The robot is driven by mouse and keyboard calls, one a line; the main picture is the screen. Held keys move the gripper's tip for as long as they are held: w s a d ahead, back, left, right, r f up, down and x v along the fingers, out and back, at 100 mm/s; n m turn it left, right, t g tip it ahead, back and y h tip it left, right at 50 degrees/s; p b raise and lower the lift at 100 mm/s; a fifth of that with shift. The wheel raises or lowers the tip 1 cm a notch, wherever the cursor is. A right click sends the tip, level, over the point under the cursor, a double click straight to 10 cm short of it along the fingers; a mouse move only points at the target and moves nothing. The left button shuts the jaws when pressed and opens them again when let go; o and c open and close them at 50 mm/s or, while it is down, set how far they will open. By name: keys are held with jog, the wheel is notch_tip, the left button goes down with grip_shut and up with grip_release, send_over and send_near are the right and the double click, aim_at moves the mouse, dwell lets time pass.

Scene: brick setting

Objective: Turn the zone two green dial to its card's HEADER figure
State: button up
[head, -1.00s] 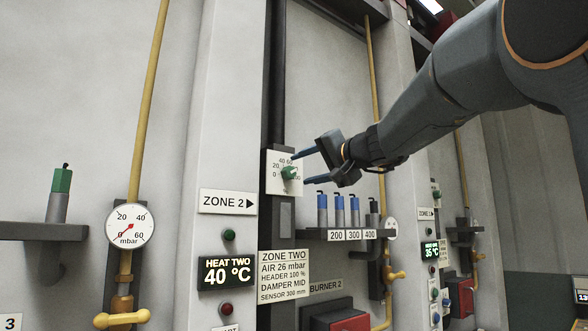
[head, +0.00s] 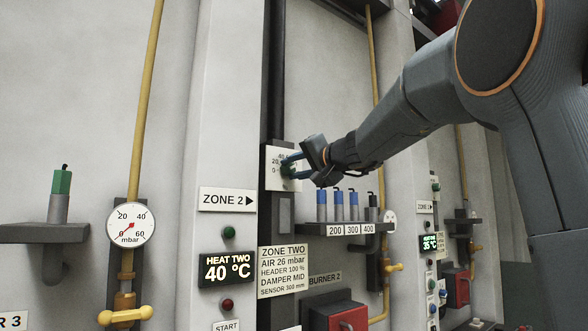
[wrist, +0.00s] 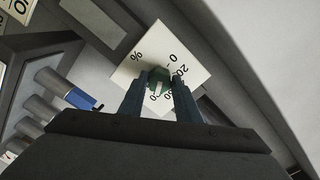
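The green dial (wrist: 158,77) of zone two sits on a white square scale plate (wrist: 128,73) marked in %. In the head view the plate (head: 273,155) is on the dark post, and the dial is largely covered by my fingers. My gripper (head: 289,168) reaches in from the right with one finger above and one below the dial. In the wrist view my fingers (wrist: 159,85) flank the dial and it fills the gap between them. A pale mark shows on the dial, but its reading is unclear. The ZONE TWO card (head: 283,271) reads HEADER 100 %.
A shelf (head: 318,231) with several blue-topped cylinders (head: 338,205) stands below my gripper. A HEAT TWO display (head: 228,270) reads 40 °C. A red box (head: 340,318) juts out low. A yellow pipe (head: 374,100) runs behind my arm.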

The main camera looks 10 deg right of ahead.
jog(key=shift+m+b, duration=0.3)
jog(key=shift+b, duration=0.05)
jog(key=m+b, duration=0.2)
jog(key=shift+m, duration=0.3)
jog(key=shift+r+m+b, duration=0.1)
jog(key=shift+m+b, duration=0.55)
jog(key=shift+m, duration=1.65)
jog(key=o, duration=1.1)
jog(key=shift+c, duration=0.2)
jog(key=shift+s, duration=0.1)
jog(key=b+v, duration=0.3)
jog(key=v, duration=0.4)
jog(key=shift+s+d, duration=0.15)
jog(key=shift+s, duration=0.1)
